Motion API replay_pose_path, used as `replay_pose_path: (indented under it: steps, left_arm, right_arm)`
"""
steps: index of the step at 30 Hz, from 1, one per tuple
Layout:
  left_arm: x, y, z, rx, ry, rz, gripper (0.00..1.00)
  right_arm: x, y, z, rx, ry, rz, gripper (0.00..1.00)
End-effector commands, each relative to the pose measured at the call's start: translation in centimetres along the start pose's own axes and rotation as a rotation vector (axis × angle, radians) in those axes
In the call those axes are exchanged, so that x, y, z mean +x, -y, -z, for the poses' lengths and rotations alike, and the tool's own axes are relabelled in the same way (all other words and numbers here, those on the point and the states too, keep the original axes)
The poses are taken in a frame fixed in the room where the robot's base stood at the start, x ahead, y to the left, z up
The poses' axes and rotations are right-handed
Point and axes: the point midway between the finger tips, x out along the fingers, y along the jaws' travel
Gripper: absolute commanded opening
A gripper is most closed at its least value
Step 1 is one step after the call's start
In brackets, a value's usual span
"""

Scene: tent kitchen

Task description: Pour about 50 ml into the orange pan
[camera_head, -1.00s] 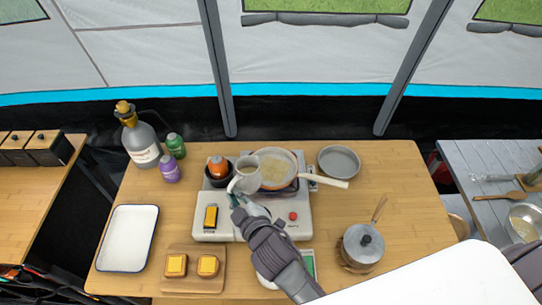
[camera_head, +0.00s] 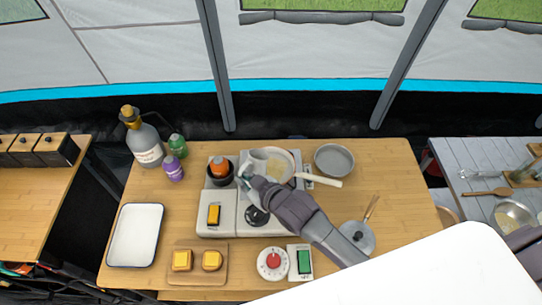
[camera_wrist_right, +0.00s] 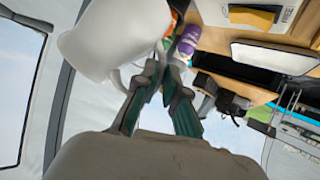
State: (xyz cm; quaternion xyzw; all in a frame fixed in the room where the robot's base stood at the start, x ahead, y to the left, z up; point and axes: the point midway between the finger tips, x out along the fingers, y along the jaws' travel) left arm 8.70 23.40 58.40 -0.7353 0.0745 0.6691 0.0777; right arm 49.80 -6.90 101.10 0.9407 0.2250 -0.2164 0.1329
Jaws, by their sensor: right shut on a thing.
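The orange pan (camera_head: 296,158) sits on the cooker at the back middle of the table, its pale handle pointing right. Something pale yellowish shows inside it. My right gripper (camera_head: 243,178) is shut on the handle of a light grey jug (camera_head: 259,161). The jug is held over the left part of the pan and looks tilted toward it. In the right wrist view the jug (camera_wrist_right: 115,40) fills the upper left, with the gripper (camera_wrist_right: 161,75) at its handle. The jug's contents and any stream are hidden. My left gripper is not in view.
An orange-topped bottle (camera_head: 220,164) in a dark pot stands close left of the jug. A grey empty pan (camera_head: 334,160) is to the right. A white tray (camera_head: 136,234) lies at left. The table's right side is mostly clear.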

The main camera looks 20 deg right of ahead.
Motion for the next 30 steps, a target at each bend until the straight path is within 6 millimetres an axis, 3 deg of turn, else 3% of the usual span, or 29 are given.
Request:
replay_pose_path:
  steps: [8,30]
  left_arm:
    - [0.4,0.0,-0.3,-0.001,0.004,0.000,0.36]
    - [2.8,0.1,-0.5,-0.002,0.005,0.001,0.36]
  right_arm:
    - [-0.1,-2.5,1.0,0.152,0.016,0.084,0.00]
    - [0.1,-3.7,1.0,0.370,0.043,0.208,0.00]
